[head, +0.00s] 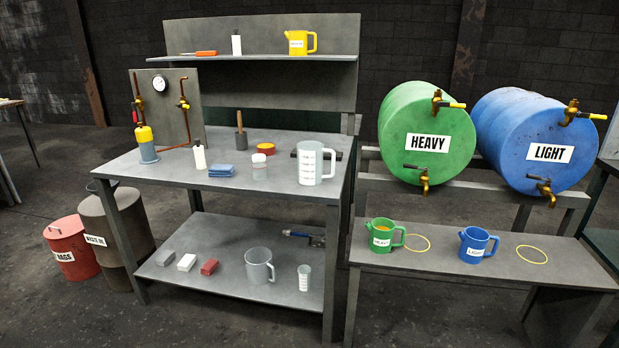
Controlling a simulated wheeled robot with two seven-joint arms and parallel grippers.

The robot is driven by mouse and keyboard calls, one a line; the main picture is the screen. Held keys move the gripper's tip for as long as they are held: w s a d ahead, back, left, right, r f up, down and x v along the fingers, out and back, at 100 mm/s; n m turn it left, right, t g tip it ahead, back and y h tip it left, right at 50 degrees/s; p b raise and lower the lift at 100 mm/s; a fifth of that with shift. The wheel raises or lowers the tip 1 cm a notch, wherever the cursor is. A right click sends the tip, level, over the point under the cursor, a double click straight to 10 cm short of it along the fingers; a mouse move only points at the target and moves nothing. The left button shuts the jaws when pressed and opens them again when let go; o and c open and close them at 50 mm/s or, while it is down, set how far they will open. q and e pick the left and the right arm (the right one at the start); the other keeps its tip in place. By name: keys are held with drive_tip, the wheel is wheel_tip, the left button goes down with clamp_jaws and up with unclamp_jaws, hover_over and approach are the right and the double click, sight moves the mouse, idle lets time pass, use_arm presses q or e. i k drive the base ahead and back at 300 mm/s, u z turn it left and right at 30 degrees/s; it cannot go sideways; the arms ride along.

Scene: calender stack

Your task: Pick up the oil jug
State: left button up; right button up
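Several jugs are in the head view, and I cannot tell which one is the oil jug. A green jug with a "HEAVY" label (382,236) and a blue jug with a "LIGHT" label (474,245) stand upright on the low bench at right. The green jug shows something orange inside. A yellow jug (299,41) with a label too small to read stands on the workbench's upper shelf. A pale translucent jug with markings (313,166) stands on the worktop. A clear jug (259,267) stands on the lower shelf. Neither of my grippers is in view.
A green drum (400,115) and a blue drum (510,122) with brass taps lie above the low bench (440,272). Yellow rings mark bench spots beside the two jugs. The workbench (230,198) holds bottles and blue cloths. Bins (66,240) stand at left. The foreground floor is clear.

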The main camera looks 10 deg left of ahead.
sight(310, 153)
drive_tip(key=z, duration=0.35)
drive_tip(key=i, duration=0.75)
drive_tip(key=u, duration=0.6)
drive_tip(key=i, duration=1.1)
drive_tip(key=u, duration=1.3)
drive_tip(key=i, duration=0.2)
drive_tip(key=u, duration=0.1)
